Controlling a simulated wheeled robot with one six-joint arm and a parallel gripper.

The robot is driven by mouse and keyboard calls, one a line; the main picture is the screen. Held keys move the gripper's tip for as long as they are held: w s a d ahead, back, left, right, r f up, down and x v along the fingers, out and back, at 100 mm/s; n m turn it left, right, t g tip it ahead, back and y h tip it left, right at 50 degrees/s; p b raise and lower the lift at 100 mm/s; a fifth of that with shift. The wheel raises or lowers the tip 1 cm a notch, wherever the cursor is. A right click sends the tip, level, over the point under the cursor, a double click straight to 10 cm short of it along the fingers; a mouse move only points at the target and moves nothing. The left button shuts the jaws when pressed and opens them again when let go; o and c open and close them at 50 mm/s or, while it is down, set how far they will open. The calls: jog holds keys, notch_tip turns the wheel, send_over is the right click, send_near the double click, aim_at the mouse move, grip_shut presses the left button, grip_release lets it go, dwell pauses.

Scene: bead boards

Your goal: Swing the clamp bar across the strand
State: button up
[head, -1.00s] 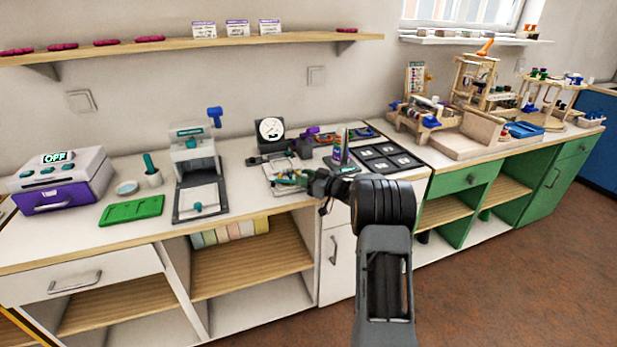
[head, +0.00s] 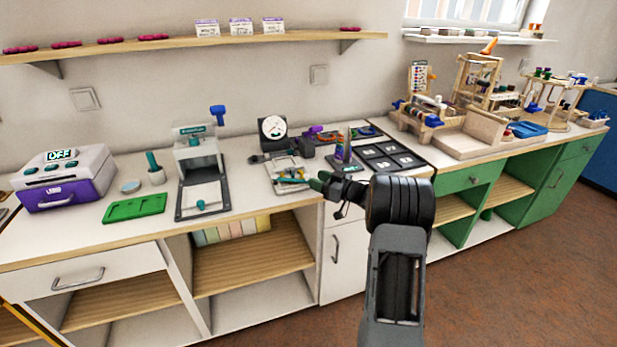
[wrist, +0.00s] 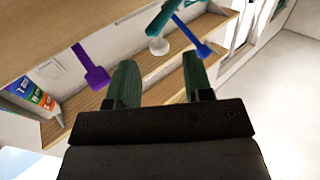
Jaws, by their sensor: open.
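My gripper (head: 322,180) is at the front right edge of a small pale board (head: 285,187) on the white counter in the head view. Its green fingers stand apart in the wrist view (wrist: 160,82), with nothing held between them. The board carries small coloured parts, including yellow and green ones. They are too small, and partly too close to my fingers, to make out a clamp bar or strand. In the wrist view a purple paddle-shaped piece (wrist: 93,75), a teal piece (wrist: 165,18) and a blue piece (wrist: 193,37) lie beyond the fingers; I cannot tell which is the bar.
A round dial gauge (head: 273,128) stands behind the board. A black panel with square pads (head: 385,158) and a dark upright bottle (head: 343,147) are to its right. A press-like stand (head: 197,150) is to its left.

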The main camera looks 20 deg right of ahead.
jog(key=v, duration=0.8)
jog(key=shift+s+d, duration=0.2)
jog(key=shift+s, duration=0.2)
jog(key=shift+r, duration=0.1)
